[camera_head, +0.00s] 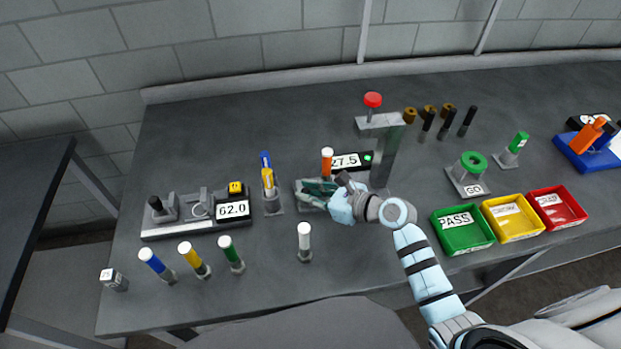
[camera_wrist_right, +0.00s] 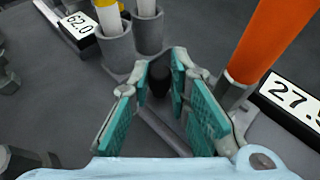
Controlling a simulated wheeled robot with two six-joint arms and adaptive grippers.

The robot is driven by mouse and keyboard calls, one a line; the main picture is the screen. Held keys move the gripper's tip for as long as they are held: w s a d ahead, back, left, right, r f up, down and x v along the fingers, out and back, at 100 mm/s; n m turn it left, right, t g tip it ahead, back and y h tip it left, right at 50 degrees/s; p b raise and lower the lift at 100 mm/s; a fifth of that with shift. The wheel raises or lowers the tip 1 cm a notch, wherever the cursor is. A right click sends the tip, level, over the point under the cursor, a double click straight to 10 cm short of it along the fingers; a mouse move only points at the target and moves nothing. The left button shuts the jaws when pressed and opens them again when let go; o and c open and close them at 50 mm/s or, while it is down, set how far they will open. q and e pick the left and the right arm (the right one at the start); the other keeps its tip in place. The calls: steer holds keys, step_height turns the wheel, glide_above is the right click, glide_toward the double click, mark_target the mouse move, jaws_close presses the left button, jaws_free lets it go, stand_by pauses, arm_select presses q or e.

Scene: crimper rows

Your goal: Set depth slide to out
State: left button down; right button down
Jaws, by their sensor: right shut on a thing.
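My right gripper (camera_head: 318,192) reaches in from the right, low over the base of the press (camera_head: 386,150). In the right wrist view its teal-padded fingers (camera_wrist_right: 163,85) are closed around a dark upright knob (camera_wrist_right: 159,78), which appears to be the depth slide's handle. A grey rail (camera_wrist_right: 158,122) runs below the fingers. In the head view the gripper hides the knob and most of the slide, so its exact position cannot be told. My left gripper is not in view.
An orange post (camera_head: 327,162) stands close beside the gripper, with a 27.5 display (camera_head: 346,160) behind it. A holder with blue and yellow-topped tubes (camera_head: 268,183) is just left. A white-topped tube (camera_head: 304,240) stands in front. PASS tray (camera_head: 463,231) lies right.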

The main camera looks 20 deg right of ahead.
steer(key=shift+a+r, duration=0.15)
steer(key=shift+a, duration=0.05)
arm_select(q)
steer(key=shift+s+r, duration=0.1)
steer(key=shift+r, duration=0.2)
arm_select(e)
steer(key=c, duration=1.9)
jaws_free()
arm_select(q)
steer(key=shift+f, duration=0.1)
arm_select(e)
steer(key=shift+o, duration=0.5)
steer(key=shift+a, duration=0.2)
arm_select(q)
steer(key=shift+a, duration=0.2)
arm_select(e)
steer(key=shift+d, duration=0.1)
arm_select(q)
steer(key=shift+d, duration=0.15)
arm_select(e)
steer(key=v, duration=1.2)
